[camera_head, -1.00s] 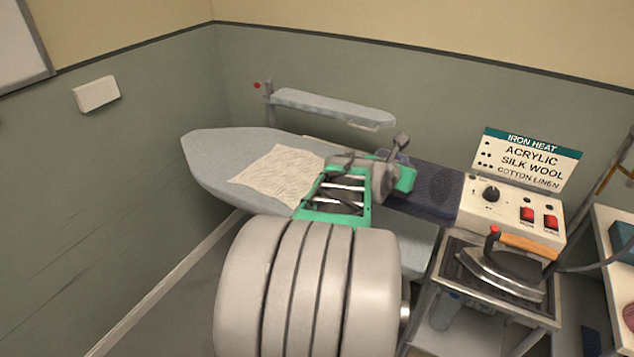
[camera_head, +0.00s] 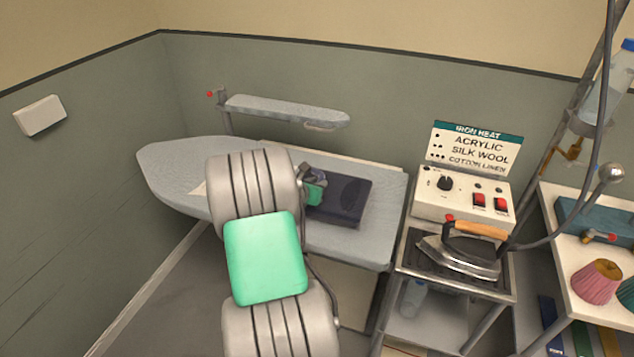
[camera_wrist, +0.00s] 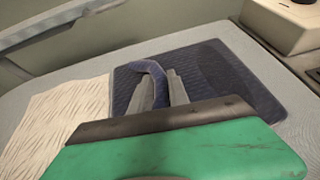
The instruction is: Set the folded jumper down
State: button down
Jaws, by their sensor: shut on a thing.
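The folded jumper (camera_head: 345,203) is navy and ribbed. It appears to lie flat on the right half of the grey ironing board (camera_head: 385,225), beside the board's right end. My gripper (camera_head: 314,186) is at the jumper's left side. In the wrist view the jumper (camera_wrist: 225,80) spreads under and beyond my gripper (camera_wrist: 160,88), whose fingers are shut on a raised navy fold of it. The green gripper body hides the jumper's near edge, so contact with the board there cannot be seen.
A cream cloth (camera_wrist: 55,115) lies on the board left of the jumper; my arm mostly hides it in the head view. A narrow sleeve board (camera_head: 285,110) stands behind. Right are a control box (camera_head: 460,195) and an iron (camera_head: 465,252) on a stand.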

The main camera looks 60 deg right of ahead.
jog(key=shift+d+f, duration=0.1)
jog(key=c, duration=1.3)
grip_release()
jog(key=shift+f, duration=0.1)
jog(key=shift+o, duration=0.2)
jog(key=w+b+v, duration=0.1)
jog(key=v, duration=1.1)
jog(key=w+a+r+m+t+y, duration=0.15)
jog(key=w+a+m+y, duration=0.35)
jog(key=a, duration=0.8)
jog(key=w+a+m+t+y, duration=0.3)
jog(key=a+m, duration=0.4)
jog(key=a, duration=0.5)
jog(key=s+a+m+y, duration=0.2)
jog(key=s+a+m, duration=0.1)
jog(key=a, duration=0.6)
jog(key=s+a+r+m+g+y, duration=0.1)
jog(key=s+a+m+y, duration=0.1)
jog(key=a, duration=0.8)
jog(key=shift+s+a+r+m+y, duration=0.25)
jog(key=shift+s+r+m+y, duration=0.15)
jog(key=shift+s+m, duration=0.45)
